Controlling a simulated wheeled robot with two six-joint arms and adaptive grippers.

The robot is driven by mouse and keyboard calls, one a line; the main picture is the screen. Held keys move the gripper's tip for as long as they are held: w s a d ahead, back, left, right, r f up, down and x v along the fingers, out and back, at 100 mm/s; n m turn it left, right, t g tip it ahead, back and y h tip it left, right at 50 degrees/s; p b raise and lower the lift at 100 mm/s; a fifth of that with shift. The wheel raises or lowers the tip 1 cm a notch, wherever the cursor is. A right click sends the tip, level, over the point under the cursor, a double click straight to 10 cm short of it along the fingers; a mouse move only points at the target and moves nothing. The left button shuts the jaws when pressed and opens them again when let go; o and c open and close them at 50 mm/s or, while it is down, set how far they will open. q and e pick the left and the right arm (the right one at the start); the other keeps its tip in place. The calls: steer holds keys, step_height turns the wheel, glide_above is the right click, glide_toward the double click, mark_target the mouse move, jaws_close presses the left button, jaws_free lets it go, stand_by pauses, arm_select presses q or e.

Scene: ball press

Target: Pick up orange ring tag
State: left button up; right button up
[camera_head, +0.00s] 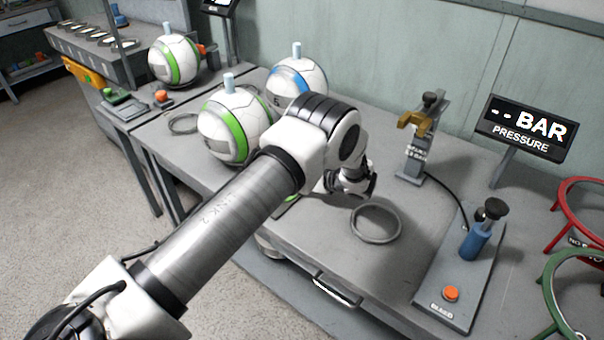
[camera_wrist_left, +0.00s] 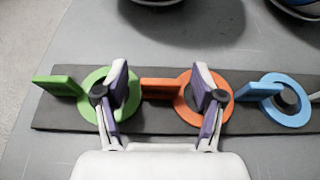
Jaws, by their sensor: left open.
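The orange ring tag (camera_wrist_left: 182,82) lies on a dark strip (camera_wrist_left: 60,125) in the left wrist view, its flat tab pointing left. A green ring tag (camera_wrist_left: 68,86) lies to its left and a blue ring tag (camera_wrist_left: 292,118) to its right. My left gripper (camera_wrist_left: 160,95) is open and empty above the strip. Its left finger overlaps the green ring and its right finger overlaps the orange ring. The orange tab shows between the fingers. In the head view my left gripper (camera_head: 352,188) is low over the table, and my arm hides most of the tags. My right gripper is not in view.
White balls with green (camera_head: 228,130) and blue (camera_head: 300,80) bands stand behind my arm. A grey ring (camera_head: 376,223) lies right of the gripper. A pump base (camera_head: 450,275), a pressure display (camera_head: 524,128), and red (camera_head: 575,215) and green (camera_head: 560,300) ring stands are farther right.

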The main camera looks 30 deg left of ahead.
arm_select(q)
steer(key=c, duration=1)
steer(key=shift+o, duration=0.2)
